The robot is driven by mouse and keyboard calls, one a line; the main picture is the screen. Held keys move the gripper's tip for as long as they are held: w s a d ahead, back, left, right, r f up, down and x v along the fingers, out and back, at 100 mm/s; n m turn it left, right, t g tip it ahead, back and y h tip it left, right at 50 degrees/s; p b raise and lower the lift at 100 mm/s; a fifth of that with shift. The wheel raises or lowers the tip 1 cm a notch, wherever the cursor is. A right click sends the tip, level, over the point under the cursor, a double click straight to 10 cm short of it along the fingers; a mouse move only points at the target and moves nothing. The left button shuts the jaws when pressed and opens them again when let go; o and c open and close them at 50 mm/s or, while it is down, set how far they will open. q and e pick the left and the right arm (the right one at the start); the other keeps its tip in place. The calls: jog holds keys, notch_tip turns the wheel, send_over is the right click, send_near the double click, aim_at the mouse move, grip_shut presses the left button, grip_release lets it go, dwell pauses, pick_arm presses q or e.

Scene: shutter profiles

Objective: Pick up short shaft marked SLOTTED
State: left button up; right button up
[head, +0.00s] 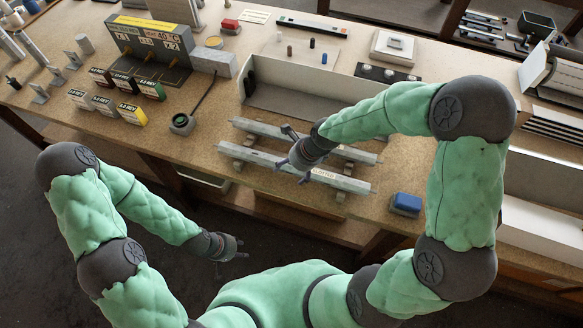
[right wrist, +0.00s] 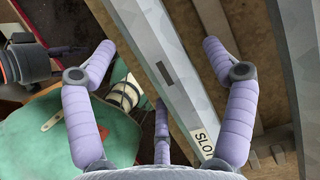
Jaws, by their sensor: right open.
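The shaft marked SLOTTED (head: 345,183) is a long grey bar, the nearer of two on low supports near the table's front edge. Its white label is readable in the head view. In the right wrist view the shaft (right wrist: 172,68) shows a dark slot and part of the label, "SLO". My right gripper (head: 291,178) is over this shaft, left of the label; in the right wrist view its spread fingers (right wrist: 158,47) stand either side of the bar with gaps, empty. My left gripper (head: 232,256) hangs low in front of the table, small in view, its fingers apart and empty.
A second grey bar (head: 257,129) lies parallel behind the shaft and shows at the right of the right wrist view (right wrist: 303,50). A shallow tray (head: 310,101) is behind both. A blue block (head: 405,203) sits right of the shaft. Several small boxes (head: 132,114) stand left.

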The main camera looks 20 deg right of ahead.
jog(key=shift+r, duration=0.1)
jog(key=c, duration=1.6)
jog(key=shift+o, duration=0.2)
